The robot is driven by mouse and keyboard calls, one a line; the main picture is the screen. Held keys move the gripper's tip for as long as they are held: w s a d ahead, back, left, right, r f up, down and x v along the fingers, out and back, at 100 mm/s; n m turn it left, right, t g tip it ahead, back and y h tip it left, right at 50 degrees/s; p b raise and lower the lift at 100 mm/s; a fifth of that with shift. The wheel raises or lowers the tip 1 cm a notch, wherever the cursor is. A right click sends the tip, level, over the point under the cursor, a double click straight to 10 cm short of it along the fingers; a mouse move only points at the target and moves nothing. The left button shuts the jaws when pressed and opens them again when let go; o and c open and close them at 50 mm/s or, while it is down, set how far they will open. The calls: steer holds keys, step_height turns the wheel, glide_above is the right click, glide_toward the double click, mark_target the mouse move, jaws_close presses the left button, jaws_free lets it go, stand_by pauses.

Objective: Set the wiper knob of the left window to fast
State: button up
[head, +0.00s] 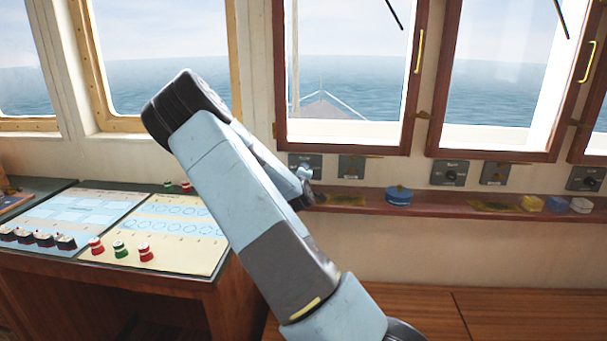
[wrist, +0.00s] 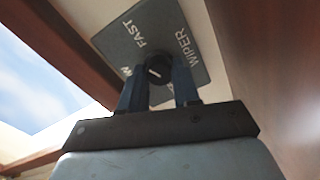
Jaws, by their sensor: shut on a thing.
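In the wrist view the dark wiper knob (wrist: 157,66) sits on a grey plate (wrist: 182,30) marked WIPER and FAST. Another label at the plate's left is mostly hidden by a finger; only a W shows. My gripper (wrist: 159,78) has its two blue fingers on either side of the knob and is shut on it. A short white mark shows on the knob's face; I cannot tell which label it points to. In the head view the plate (head: 312,161) is below the left of the wooden-framed windows (head: 281,80), and my arm hides its knob.
A brown ledge (head: 450,200) runs below the plates and holds a blue round thing (head: 398,195) and small yellow and white things. A similar knob plate (head: 450,172) is farther right. A sloped console (head: 150,225) with red and green knobs stands at the left.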

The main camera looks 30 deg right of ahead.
steer(key=shift+s+d+f+m, duration=0.1)
steer(key=shift+s+f+m, duration=0.15)
steer(key=shift+m, duration=0.45)
steer(key=o, duration=0.7)
steer(key=shift+w, duration=0.1)
steer(key=shift+c, duration=0.2)
steer(key=o, duration=0.4)
steer(key=shift+w+r, duration=0.1)
steer(key=v, duration=1.3)
steer(key=shift+s+a, duration=0.25)
steer(key=shift+s, duration=0.1)
